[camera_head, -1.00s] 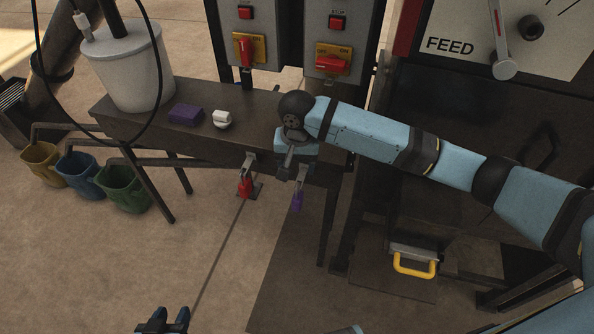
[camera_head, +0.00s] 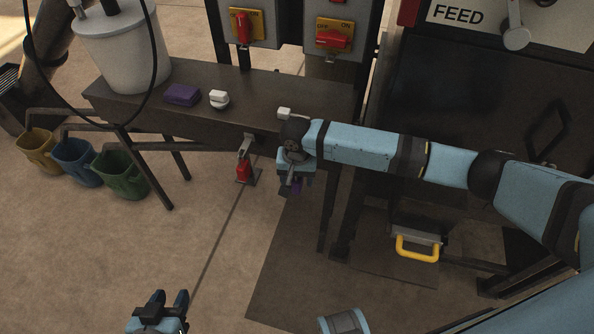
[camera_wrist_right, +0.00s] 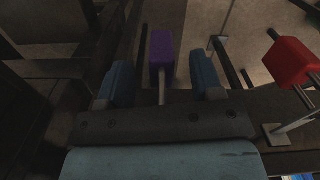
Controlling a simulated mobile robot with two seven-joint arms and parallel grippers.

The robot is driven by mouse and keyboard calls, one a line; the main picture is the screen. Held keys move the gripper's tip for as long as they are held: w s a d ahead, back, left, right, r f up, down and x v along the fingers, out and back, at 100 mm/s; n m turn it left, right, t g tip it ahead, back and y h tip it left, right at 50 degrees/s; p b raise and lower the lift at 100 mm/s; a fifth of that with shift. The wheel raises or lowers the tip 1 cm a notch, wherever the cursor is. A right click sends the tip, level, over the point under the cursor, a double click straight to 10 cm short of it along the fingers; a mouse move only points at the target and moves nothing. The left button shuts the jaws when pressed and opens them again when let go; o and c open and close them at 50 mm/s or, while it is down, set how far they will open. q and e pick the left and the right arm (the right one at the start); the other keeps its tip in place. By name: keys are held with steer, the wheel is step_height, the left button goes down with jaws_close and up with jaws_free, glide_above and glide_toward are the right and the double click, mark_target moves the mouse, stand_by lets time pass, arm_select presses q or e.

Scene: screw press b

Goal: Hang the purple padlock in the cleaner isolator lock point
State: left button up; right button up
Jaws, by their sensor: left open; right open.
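The purple padlock (camera_head: 297,187) hangs below the bench's front edge, mostly hidden behind my right gripper (camera_head: 289,188) in the head view. In the right wrist view, the purple padlock (camera_wrist_right: 161,52) sits between the two blue fingers of my right gripper (camera_wrist_right: 166,75), with a visible gap on each side. That gripper is open. My left gripper (camera_head: 171,297) is open and empty over the floor at the lower left. Two isolators with red handles on yellow plates, the left isolator (camera_head: 246,25) and the right isolator (camera_head: 334,34), are behind the bench. I cannot read which is the cleaner's.
A red padlock (camera_head: 243,170) hangs at the bench front, left of my right gripper. On the bench (camera_head: 240,78) are a purple block (camera_head: 182,94), a white item (camera_head: 218,99) and a white bucket (camera_head: 122,45). A yellow handle (camera_head: 417,248) is low at right.

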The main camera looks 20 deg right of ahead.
arm_select(q)
steer(key=shift+f, duration=0.1)
arm_select(e)
steer(key=shift+f, duration=0.1)
jaws_close()
arm_select(q)
steer(key=shift+f, duration=0.1)
arm_select(e)
steer(key=shift+c, duration=0.4)
jaws_free()
step_height(320, 180, up, 13)
steer(key=p, duration=0.3)
arm_select(q)
steer(key=shift+s+a+r+g, duration=0.2)
steer(key=shift+r+g, duration=0.05)
steer(key=shift+g, duration=0.05)
arm_select(e)
steer(key=shift+r, duration=0.45)
steer(key=shift+f, duration=0.1)
